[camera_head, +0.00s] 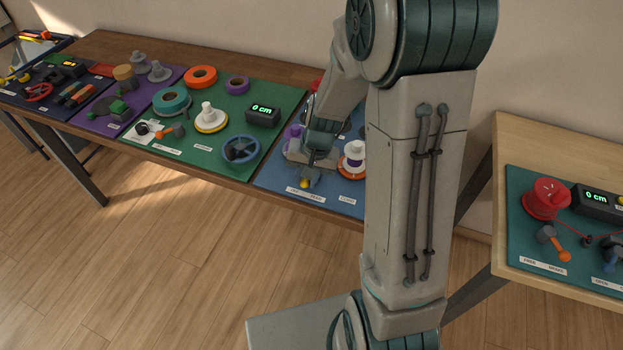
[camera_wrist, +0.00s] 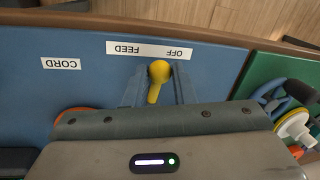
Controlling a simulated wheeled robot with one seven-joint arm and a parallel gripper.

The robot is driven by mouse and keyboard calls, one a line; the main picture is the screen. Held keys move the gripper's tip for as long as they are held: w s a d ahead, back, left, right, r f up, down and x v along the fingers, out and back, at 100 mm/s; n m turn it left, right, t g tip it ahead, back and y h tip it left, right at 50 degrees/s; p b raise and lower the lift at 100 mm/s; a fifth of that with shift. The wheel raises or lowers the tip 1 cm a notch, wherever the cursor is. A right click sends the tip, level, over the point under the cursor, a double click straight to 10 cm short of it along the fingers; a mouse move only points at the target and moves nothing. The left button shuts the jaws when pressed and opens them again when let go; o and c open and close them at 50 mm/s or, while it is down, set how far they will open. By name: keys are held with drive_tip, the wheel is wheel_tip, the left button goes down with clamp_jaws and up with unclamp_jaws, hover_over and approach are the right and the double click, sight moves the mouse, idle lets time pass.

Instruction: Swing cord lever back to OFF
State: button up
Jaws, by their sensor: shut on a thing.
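The cord lever (camera_wrist: 158,74) has a yellow ball knob and a short yellow stem, and its base is hidden under my gripper. In the wrist view the knob points at the strip reading FEED and OFF (camera_wrist: 150,50), between the two words and closer to OFF. My gripper (camera_wrist: 160,88) is shut on the lever, with one finger on each side of the stem. In the head view my gripper (camera_head: 309,172) is low over the front of the blue mat (camera_head: 270,178), and the yellow knob (camera_head: 304,184) shows just in front of it.
A CORD label (camera_wrist: 61,64) lies beside the strip. The green mat (camera_head: 205,150) on the left holds a blue handwheel (camera_head: 240,149) and a display (camera_head: 263,115) reading 0 cm. My arm hides part of the blue mat.

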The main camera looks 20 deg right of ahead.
drive_tip(key=m, duration=0.1)
drive_tip(key=w+a+m, duration=0.1)
drive_tip(key=shift+r+m, duration=0.1)
drive_tip(key=shift+m, duration=0.2)
clamp_jaws()
drive_tip(key=shift+w+a+m+t+h+p, duration=0.15)
drive_tip(key=shift+w+m+t+p, duration=0.15)
drive_tip(key=shift+m, duration=0.3)
drive_tip(key=shift+w+a+m+t+h+p, duration=0.1)
drive_tip(key=shift+w+m+h+p, duration=0.1)
drive_tip(key=shift+m+p, duration=0.3)
unclamp_jaws()
drive_tip(key=o, duration=0.9)
drive_tip(key=shift+o, duration=0.2)
wheel_tip(320, 180, up, 14)
drive_tip(key=s+d, duration=0.1)
drive_tip(key=s, duration=0.1)
drive_tip(key=shift+d+f, duration=0.25)
drive_tip(key=shift+d, duration=0.15)
